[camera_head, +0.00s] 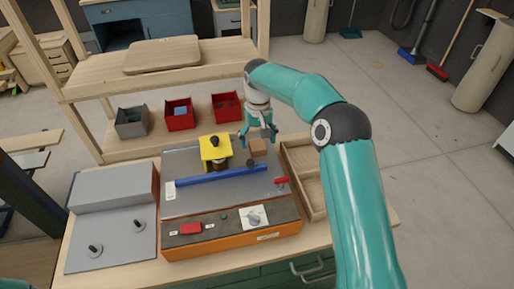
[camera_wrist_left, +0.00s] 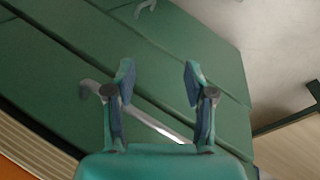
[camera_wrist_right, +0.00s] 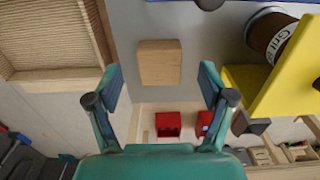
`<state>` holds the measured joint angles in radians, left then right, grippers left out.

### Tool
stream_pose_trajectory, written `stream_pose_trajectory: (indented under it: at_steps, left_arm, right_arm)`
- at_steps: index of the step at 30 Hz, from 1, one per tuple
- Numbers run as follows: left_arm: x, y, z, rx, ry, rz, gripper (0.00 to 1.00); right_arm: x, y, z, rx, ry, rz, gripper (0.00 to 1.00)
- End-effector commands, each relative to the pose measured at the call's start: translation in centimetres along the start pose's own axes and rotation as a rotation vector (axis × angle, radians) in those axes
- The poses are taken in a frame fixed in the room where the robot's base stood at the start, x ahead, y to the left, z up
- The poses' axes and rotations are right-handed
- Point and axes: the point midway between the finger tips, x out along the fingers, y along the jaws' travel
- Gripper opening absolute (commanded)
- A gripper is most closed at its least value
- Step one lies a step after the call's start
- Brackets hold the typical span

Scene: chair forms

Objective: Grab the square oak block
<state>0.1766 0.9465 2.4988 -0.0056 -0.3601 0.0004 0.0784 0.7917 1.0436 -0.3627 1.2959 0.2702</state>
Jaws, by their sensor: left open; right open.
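The square oak block (camera_wrist_right: 160,63) lies on the grey machine plate and shows in the right wrist view ahead of and between the open fingers of my right gripper (camera_wrist_right: 161,88). In the head view the oak block (camera_head: 258,146) is partly hidden behind my right gripper (camera_head: 260,138), which hangs just over or beside it. The right gripper is empty; I cannot tell its exact height above the block. My left gripper (camera_wrist_left: 158,85) is open and empty in front of green drawer fronts in the left wrist view.
A yellow guard (camera_head: 215,150) with a dark knob stands left of the block; it is also close in the right wrist view (camera_wrist_right: 285,75). A blue bar (camera_head: 220,176) lies in front. A wooden tray (camera_head: 312,190) is at the right. Red bins (camera_head: 180,114) stand behind.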

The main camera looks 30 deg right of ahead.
Motion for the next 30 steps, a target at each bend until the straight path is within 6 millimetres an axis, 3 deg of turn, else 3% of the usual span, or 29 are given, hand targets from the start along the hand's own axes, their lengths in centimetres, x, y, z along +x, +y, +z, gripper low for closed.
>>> stream_pose_trajectory:
  at_steps: [6,13,25,30]
  left_arm:
    - [-0.4,0.1,0.0,0.000,0.000,0.000,0.54]
    - [-0.4,0.1,0.0,0.000,0.000,0.000,0.54]
    - [-0.4,0.1,0.0,0.000,0.000,0.000,0.54]
    - [-0.4,0.1,0.0,0.000,0.000,0.000,0.54]
  right_arm:
    - [2.3,0.1,0.1,0.001,-0.001,0.001,0.81]
    - [2.5,0.1,0.0,0.002,0.001,0.000,0.81]
    - [2.5,0.1,0.1,0.002,0.000,0.000,0.17]
    - [2.4,0.1,0.1,0.003,0.001,0.000,0.17]
